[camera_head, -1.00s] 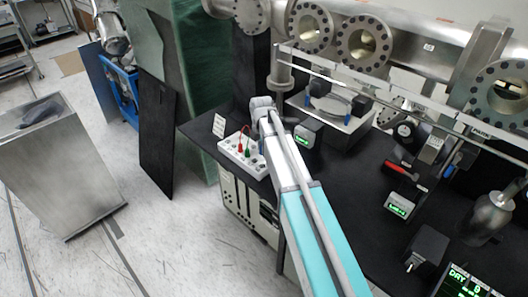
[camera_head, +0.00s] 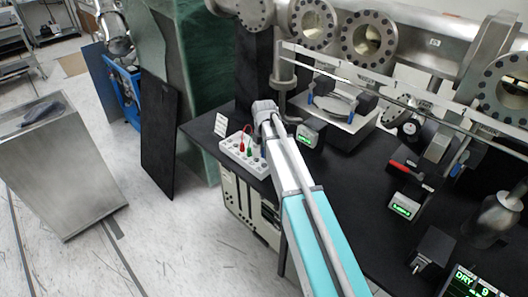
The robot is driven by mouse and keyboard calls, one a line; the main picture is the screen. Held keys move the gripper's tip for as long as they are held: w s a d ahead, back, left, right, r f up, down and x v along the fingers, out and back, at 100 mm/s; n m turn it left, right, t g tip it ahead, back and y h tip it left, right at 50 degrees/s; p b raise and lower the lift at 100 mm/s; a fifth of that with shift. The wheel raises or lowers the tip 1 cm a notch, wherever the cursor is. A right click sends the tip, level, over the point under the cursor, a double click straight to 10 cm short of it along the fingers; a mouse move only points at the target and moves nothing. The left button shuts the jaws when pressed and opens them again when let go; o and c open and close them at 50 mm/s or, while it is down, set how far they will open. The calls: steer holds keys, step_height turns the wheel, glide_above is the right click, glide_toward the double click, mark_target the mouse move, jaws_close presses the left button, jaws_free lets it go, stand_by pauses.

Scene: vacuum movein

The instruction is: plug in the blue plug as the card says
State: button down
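A white panel with sockets (camera_head: 240,157) lies at the left end of the black bench. A red plug (camera_head: 242,146) and a green plug (camera_head: 249,152) stand upright on it, and a thin red cable arches above them. A small white card with dark lines of text (camera_head: 221,125) stands behind the panel; its text is too small to read. No blue plug can be made out. My arm reaches up from the lower right, and its end (camera_head: 263,112) is beside the panel's right end. The fingers are hidden behind the wrist, so their state does not show.
The black bench top (camera_head: 345,180) has bare room right of my arm. A small meter with a green display (camera_head: 307,137) stands close to my wrist. A balance-like instrument (camera_head: 340,112), a red-handled tool (camera_head: 405,168) and steel flanged pipework (camera_head: 367,41) are farther right and behind.

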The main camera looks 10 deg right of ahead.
steer(key=shift+f+b, duration=1.1)
steer(key=shift+f, duration=0.25)
steer(key=shift+f+b, duration=1.1)
stand_by(1.6)
steer(key=shift+c, duration=2.2)
jaws_free()
steer(key=shift+r, duration=0.2)
step_height(320, 180, up, 7)
steer(key=p, duration=0.7)
steer(key=shift+r+p, duration=0.15)
steer(key=shift+p, duration=0.2)
steer(key=s+d+r+p, duration=0.2)
steer(key=s+r+p, duration=0.3)
steer(key=s, duration=0.3)
steer(key=shift+s, duration=0.4)
